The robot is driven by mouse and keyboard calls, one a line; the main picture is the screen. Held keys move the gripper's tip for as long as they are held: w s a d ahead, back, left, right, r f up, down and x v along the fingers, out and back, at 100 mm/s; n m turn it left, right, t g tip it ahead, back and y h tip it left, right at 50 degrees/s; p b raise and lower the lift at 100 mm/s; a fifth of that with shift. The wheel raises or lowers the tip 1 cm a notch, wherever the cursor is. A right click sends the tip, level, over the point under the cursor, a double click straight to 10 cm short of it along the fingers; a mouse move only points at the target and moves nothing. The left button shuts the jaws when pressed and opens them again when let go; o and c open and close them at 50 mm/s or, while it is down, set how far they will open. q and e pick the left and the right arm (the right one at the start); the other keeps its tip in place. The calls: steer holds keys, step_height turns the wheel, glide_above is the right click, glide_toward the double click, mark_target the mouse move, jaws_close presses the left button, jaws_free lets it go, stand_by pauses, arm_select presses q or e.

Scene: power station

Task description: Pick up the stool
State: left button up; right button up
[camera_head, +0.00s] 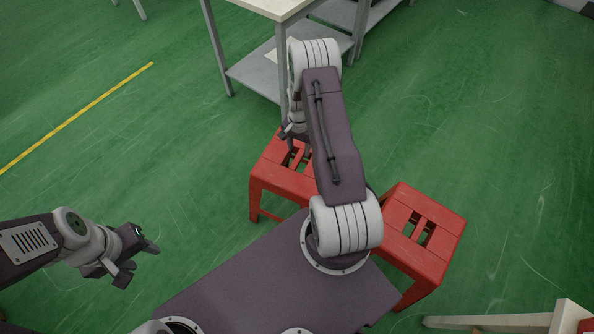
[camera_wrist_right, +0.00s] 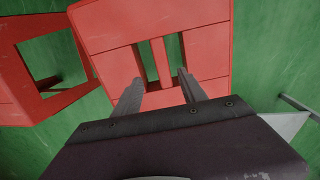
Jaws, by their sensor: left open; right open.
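Two red plastic stools show in the head view: the left stool (camera_head: 272,178) and the right stool (camera_head: 440,222). Each seat has two slots with a bar between them. My right gripper (camera_head: 289,142) is over the left stool, partly hidden by my own arm. In the right wrist view, the open fingers (camera_wrist_right: 160,90) point at the slots of a red stool (camera_wrist_right: 108,28), one finger on each side of the bar. I cannot tell how deep the tips reach. My left gripper (camera_head: 139,264) is open and empty over the floor, well left of both stools.
A light-topped table (camera_head: 275,6) with grey legs and a lower shelf (camera_head: 258,78) stands just behind the left stool. Another red stool (camera_wrist_right: 15,65) shows at the left of the wrist view. A pale object (camera_head: 565,318) is at bottom right.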

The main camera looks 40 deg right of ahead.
mark_target(297, 159)
step_height(297, 159, down, 4)
steer(key=shift+r+b, duration=0.1)
steer(key=shift+b, duration=0.55)
steer(key=f, duration=0.1)
steer(key=f+b, duration=0.1)
steer(key=f, duration=0.2)
steer(key=shift+w+a+f+b, duration=0.1)
steer(key=shift+a+b, duration=0.25)
steer(key=shift+b, duration=0.05)
steer(key=shift+f, duration=0.4)
steer(key=shift+r, duration=0.1)
steer(key=shift+c, duration=0.6)
jaws_close()
steer(key=shift+w, duration=0.1)
